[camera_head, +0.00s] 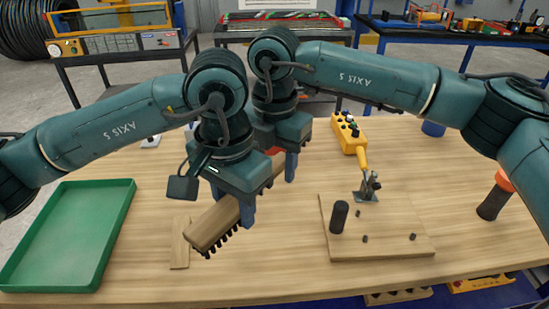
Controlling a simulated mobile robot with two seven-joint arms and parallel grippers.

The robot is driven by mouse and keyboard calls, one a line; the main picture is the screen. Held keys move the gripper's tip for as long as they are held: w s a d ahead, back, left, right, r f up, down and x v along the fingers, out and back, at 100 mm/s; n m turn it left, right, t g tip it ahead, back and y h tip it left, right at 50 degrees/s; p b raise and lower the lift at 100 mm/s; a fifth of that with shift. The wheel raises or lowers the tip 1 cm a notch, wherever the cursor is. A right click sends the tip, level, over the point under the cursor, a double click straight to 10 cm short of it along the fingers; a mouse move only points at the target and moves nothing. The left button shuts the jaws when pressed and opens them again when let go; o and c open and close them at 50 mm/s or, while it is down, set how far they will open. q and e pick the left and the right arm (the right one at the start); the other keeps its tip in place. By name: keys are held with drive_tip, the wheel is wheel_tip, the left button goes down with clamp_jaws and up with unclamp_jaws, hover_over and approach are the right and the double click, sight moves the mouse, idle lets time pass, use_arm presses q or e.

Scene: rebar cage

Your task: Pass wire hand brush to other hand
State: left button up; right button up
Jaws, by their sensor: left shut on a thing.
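The wire hand brush (212,227) has a wooden back and dark bristles facing down. It is held slanted above the table, its near end at lower left and its far part running up to the right behind my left gripper. My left gripper (238,208) is shut on the brush around its middle. My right gripper (284,166) is just behind, at the brush's far end. One blue finger of it shows beside the brush; the rest is hidden by my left wrist, so I cannot tell whether it grips.
A green tray (118,238) is at left, a flat wooden strip (181,245) under the brush. A board (395,240) with a dark cylinder and small pegs lies right of centre. A yellow control pendant (348,132) and an orange-topped dark tool (493,203) are further right.

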use_arm(q)
drive_tip(key=shift+o, duration=0.2)
drive_tip(key=shift+d, duration=0.1)
use_arm(e)
drive_tip(key=shift+a, duration=0.1)
drive_tip(key=c, duration=0.9)
use_arm(q)
drive_tip(key=o, duration=1.1)
use_arm(e)
clamp_jaws()
